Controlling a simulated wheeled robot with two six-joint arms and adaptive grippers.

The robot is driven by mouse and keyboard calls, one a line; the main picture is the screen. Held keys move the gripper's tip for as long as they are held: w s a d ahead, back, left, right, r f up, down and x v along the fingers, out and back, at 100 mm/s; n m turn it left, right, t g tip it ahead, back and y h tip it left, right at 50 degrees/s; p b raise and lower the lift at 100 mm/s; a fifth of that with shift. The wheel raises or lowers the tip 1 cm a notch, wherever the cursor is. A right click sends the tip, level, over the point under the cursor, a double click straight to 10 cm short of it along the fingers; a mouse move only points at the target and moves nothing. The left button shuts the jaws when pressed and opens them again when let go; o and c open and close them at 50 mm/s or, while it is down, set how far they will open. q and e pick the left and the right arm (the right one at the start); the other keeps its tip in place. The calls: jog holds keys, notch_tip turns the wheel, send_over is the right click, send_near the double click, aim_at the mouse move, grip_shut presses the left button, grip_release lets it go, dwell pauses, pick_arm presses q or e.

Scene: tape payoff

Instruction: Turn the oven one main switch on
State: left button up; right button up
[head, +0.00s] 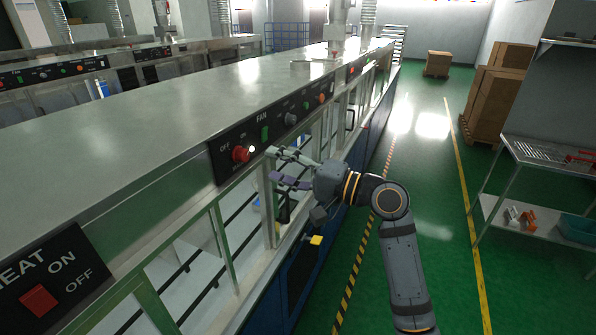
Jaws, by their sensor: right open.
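A long metal oven (190,105) runs from the near left to the back. Its FAN panel (268,133) is black, with a red round knob (241,154) near the OFF and ON marks, a green button (265,133) and more controls farther along. Its lettering is partly too small to read. My right gripper (271,164) is open and empty in front of this panel, just right of the red knob and seemingly apart from it. A nearer HEAT panel (62,262) has a red square switch (38,301) beside ON and OFF marks. Which control is the main switch I cannot tell. My left gripper is out of view.
Glazed frames (222,245) line the oven's side below the panels. A yellow part (315,240) sticks out below my right gripper. A metal shelf (545,152) stands at right, with cardboard boxes (492,98) behind. The green floor (440,160) between is clear.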

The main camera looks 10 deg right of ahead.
jog(key=shift+v, duration=2.95)
jog(key=shift+w, duration=0.1)
